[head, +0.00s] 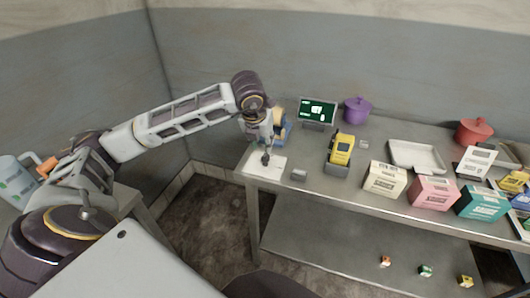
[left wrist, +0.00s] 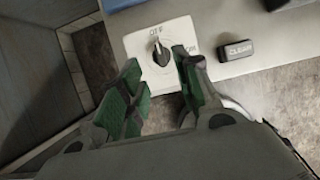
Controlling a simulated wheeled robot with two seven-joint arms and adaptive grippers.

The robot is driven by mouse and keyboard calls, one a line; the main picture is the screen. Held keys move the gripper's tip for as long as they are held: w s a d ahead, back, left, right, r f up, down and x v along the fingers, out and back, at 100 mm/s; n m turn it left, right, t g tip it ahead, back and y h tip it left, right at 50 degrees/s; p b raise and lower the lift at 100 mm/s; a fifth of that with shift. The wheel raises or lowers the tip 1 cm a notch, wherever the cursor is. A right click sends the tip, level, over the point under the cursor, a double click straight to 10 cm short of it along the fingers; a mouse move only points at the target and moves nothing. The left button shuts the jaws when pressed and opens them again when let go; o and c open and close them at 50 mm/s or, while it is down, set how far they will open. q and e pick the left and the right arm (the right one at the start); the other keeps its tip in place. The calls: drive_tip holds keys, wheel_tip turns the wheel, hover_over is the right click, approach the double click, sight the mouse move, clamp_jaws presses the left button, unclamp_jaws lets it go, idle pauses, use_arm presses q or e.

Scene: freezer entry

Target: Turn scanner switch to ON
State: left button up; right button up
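The scanner switch is a black rotary knob (left wrist: 159,46) on a white plate (left wrist: 136,42), seen in the left wrist view. "OFF" is printed above the knob and a partly covered label, seemingly "ON", is at its right. The knob looks pointed up toward OFF. In the head view the plate (head: 258,170) lies at the table's left front corner. My left gripper (left wrist: 156,64) is open, its green-padded fingers apart on either side of the knob's near side; contact cannot be told. In the head view this gripper (head: 266,157) is above the plate. My right gripper is not in view.
A dark CLEAR button (left wrist: 237,49) is right of the plate. A yellow scanner (head: 341,148) stands in a cradle, and a green-screened monitor (head: 317,111) is behind. Cream (head: 384,180), pink (head: 433,192) and teal (head: 482,202) boxes line the front edge. A tray (head: 416,157) lies behind them.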

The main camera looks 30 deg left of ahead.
sight(266, 154)
use_arm(q)
drive_tip(key=shift+x, duration=3.8)
clamp_jaws()
